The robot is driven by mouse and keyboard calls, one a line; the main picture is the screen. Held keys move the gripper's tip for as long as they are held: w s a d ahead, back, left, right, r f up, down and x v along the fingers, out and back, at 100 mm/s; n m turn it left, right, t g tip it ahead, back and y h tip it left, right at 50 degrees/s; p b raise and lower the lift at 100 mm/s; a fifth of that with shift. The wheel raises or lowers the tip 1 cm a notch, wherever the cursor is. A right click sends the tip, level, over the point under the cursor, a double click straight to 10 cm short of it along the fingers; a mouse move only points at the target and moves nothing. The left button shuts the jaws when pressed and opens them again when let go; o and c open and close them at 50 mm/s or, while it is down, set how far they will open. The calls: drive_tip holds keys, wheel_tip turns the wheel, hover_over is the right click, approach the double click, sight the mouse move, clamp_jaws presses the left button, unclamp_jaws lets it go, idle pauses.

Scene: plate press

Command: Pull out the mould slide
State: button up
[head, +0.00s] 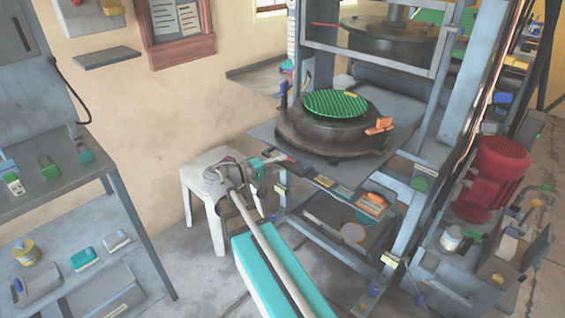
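The mould slide (268,130) is a flat grey plate in the press frame (440,110). A dark round mould (320,133) with a green ribbed disc (335,103) on top sits on it. The mould has an orange handle (380,125) at its right and a blue one (283,98) at its left. The slide and mould show in front of the upper press plate. My gripper (268,163) is at the end of my arm, below and left of the slide's front edge. It is small in view, and its fingers and any contact are unclear.
A white stool (210,158) stands behind my arm. A shelf bench (70,188) with small items is at the left. A ledge with tools and blocks (340,190) runs below the slide. A red motor (500,165) stands at the right. Bare floor shows between bench and press.

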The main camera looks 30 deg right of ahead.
drive_tip(key=w+a, duration=0.1)
drive_tip(key=a, duration=1)
drive_tip(key=shift+w, duration=0.35)
drive_tip(key=shift+a, duration=0.1)
drive_tip(key=s+f+n+t+y, duration=0.1)
drive_tip(key=s+f+n+y, duration=0.15)
drive_tip(key=f+y, duration=0.65)
drive_tip(key=s+a+f+m+t+y, duration=0.1)
drive_tip(key=s+a+f+y, duration=0.3)
drive_tip(key=a+f+y, duration=0.55)
wheel_tip(320, 180, up, 27)
drive_tip(key=p, duration=2.7)
drive_tip(key=shift+d+h, duration=0.3)
drive_tip(key=shift+h, duration=0.05)
drive_tip(key=shift+w, duration=0.1)
idle(0.3)
